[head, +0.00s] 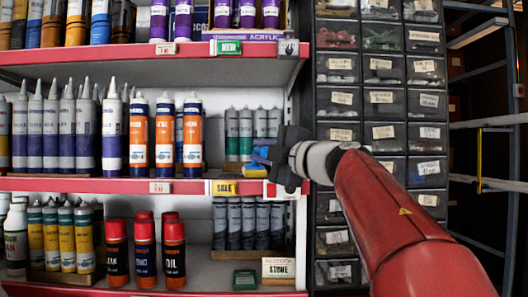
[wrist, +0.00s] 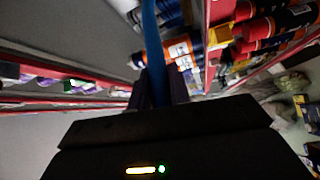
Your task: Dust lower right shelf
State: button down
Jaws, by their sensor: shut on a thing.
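My gripper (head: 272,160) reaches into the right part of the shelf unit in the head view, at the height of the middle shelf. It is shut on a blue tool (head: 261,154), which shows in the wrist view as a long blue handle (wrist: 152,50) between the fingers. A yellow patch (head: 255,171) shows below the blue part; I cannot tell if it belongs to the tool. The lower right shelf (head: 215,262) holds grey tubes (head: 248,225), a small green box (head: 245,280) and a "STONE" card (head: 279,268). The tool's far end is hidden.
Orange and white tubes (head: 193,135) stand left of my gripper, and grey-green tubes (head: 246,125) stand just behind it. Red-capped bottles (head: 145,255) fill the lower middle. A "SALE" tag (head: 223,187) is on the shelf edge. Drawer cabinets (head: 385,75) stand to the right.

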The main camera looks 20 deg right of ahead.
jog(key=shift+s+a+f, duration=0.1)
jog(key=shift+a+f, duration=0.1)
jog(key=shift+a, duration=0.1)
jog(key=shift+w+a, duration=2.9)
jog(key=shift+a, duration=0.45)
jog(key=s+a+r, duration=0.2)
jog(key=s+a, duration=0.1)
jog(key=s, duration=0.6)
jog(key=s+a+r, duration=0.2)
jog(key=s+a, duration=0.1)
jog(key=s, duration=0.6)
jog(key=shift+s, duration=0.25)
